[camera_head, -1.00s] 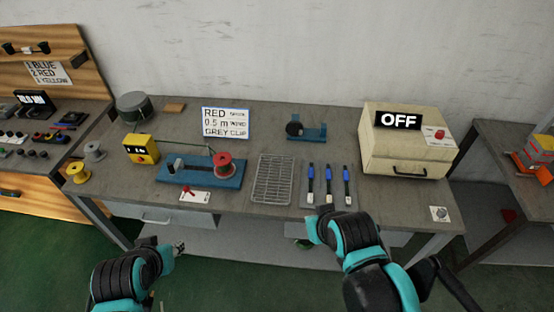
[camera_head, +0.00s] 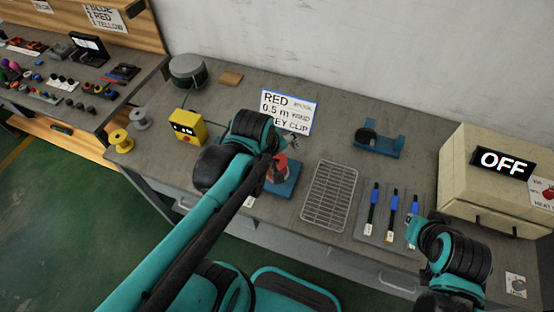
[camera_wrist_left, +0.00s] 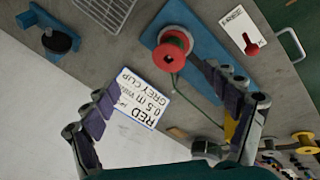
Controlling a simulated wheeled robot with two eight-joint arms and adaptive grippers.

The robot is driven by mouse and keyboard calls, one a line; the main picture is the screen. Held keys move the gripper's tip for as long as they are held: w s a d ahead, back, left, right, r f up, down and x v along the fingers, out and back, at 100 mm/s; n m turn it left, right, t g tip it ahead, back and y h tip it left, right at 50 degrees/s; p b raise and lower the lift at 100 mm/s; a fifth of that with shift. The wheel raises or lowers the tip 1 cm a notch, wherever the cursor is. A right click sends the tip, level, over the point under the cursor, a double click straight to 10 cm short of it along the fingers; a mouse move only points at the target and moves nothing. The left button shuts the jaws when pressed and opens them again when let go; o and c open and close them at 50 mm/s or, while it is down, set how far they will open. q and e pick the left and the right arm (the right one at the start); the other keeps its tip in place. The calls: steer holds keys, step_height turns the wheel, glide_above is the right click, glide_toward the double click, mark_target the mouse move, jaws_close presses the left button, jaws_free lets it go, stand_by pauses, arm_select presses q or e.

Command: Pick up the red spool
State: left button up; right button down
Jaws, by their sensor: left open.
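The red spool (camera_head: 279,172) stands on the blue winding base (camera_head: 287,185) and is partly hidden by my left arm in the head view. In the left wrist view the red spool (camera_wrist_left: 172,48) shows clearly on the blue base (camera_wrist_left: 208,45), with a thin green strand running from it. My left gripper (camera_wrist_left: 155,82) is open and empty, its fingers spread wide. The spool is beyond the fingertips, nearer the right finger, and apart from both.
A sign (camera_head: 287,112) reading RED, 0.5 m, GREY CLIP stands behind the spool. A yellow box (camera_head: 188,127) is to the left. A wire rack (camera_head: 329,195), a tray of blue-handled tools (camera_head: 393,217) and a beige machine marked OFF (camera_head: 495,185) are to the right.

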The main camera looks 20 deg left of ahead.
mark_target(276, 162)
arm_select(q)
steer(key=w+a+f+n+g, duration=0.1)
steer(key=w+f+n, duration=0.1)
steer(key=n, duration=0.3)
steer(key=w+a+f+n+g, duration=0.1)
steer(key=w+f+n, duration=0.1)
steer(key=n, duration=0.4)
steer(key=w+a+f+n+g, duration=0.1)
steer(key=f+n, duration=0.2)
steer(key=n, duration=0.3)
steer(key=shift+w+a+h+p, duration=0.2)
steer(key=shift+w+h+p, duration=0.1)
steer(key=shift+w+p, duration=0.1)
steer(key=shift+f+n+g, duration=0.25)
steer(key=shift+n+g, duration=0.05)
steer(key=shift+n, duration=0.6)
steer(key=f+b, duration=0.1)
steer(key=f, duration=0.1)
steer(key=f+b, duration=0.1)
steer(key=f, duration=0.2)
steer(key=w+f+b, duration=0.1)
steer(key=f, duration=0.2)
steer(key=shift+w+d+b, duration=0.1)
steer(key=shift+d+b, duration=0.1)
steer(key=shift+b, duration=0.1)
steer(key=shift+r, duration=0.1)
steer(key=shift+c, duration=0.4)
steer(key=c, duration=1.2)
